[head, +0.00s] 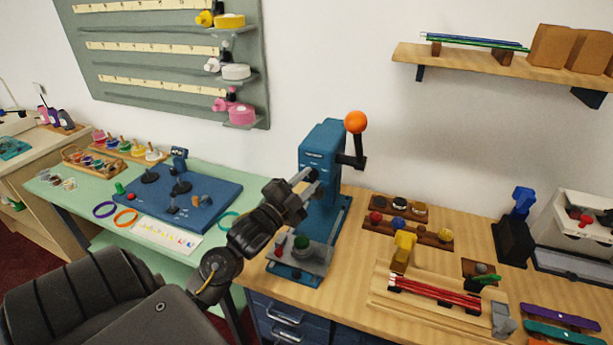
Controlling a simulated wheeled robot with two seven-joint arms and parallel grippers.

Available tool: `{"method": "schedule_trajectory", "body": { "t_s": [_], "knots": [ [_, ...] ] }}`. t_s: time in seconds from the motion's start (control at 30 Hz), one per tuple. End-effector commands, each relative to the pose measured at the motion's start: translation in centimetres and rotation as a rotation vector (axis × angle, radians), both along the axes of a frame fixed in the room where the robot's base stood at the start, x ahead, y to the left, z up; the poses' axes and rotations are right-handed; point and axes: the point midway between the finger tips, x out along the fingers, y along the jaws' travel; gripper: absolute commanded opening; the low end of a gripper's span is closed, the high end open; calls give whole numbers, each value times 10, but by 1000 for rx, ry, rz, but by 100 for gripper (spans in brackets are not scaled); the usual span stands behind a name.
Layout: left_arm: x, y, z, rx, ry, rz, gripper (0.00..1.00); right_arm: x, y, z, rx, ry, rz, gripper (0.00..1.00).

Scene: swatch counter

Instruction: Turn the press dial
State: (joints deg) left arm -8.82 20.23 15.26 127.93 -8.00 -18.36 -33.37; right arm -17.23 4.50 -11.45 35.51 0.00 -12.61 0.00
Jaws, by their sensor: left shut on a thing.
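The blue press (321,150) stands upright on the wooden counter, with an orange ball (355,122) on its dark lever at the upper right. My left gripper (311,182) reaches in from the lower left to the front of the press, below its head. Its fingers are shut on a small part there, which seems to be the press dial. The fingers hide most of that part, so I cannot tell which way it is turned. A dark green round piece (301,243) sits on the press's base below the gripper. My right gripper is not in view.
A wooden jig (440,300) with red rods and small racks of coloured knobs (405,228) lie right of the press. A blue board (185,196) with dark posts lies on the green table to the left. A shelf (490,63) hangs at upper right.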

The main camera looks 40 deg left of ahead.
Motion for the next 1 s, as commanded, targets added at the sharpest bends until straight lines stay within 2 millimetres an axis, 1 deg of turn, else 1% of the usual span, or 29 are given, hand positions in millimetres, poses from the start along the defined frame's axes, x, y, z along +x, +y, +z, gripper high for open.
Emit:
{"method": "schedule_trajectory", "body": {
  "t_s": [0.03,0.1,0.5,0.7,1.0],
  "knots": [
    [0,1,4,43,14,-1,4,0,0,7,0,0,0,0],
    [0,1,4,105,36,-1,4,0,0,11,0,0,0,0],
    [0,1,4,393,136,1,4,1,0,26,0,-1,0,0],
    [0,1,4,477,164,1,4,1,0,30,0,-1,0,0],
    [0,1,3,525,182,2,4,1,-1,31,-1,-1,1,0]
  ]
}}
